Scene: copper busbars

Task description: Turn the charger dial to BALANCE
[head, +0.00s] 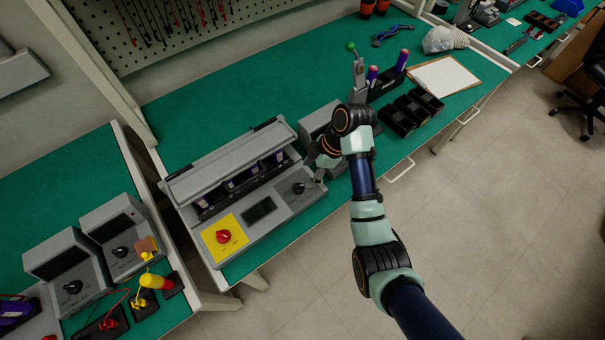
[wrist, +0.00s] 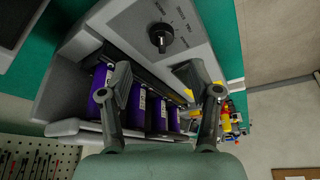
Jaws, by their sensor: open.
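The grey charger (head: 258,215) stands on the green bench in the head view, with several purple battery packs (wrist: 140,104) in its slots. Its black dial (head: 298,188) is at the right end of the front panel. In the head view my gripper (head: 318,176) is just right of the dial.
A red knob (head: 223,236) on a yellow plate and a dark display (head: 259,210) share the charger's panel. A grey box (head: 318,119) stands behind my wrist. Black bins (head: 411,110) and a clipboard (head: 444,77) are to the right. Two other dial units stand on the left bench.

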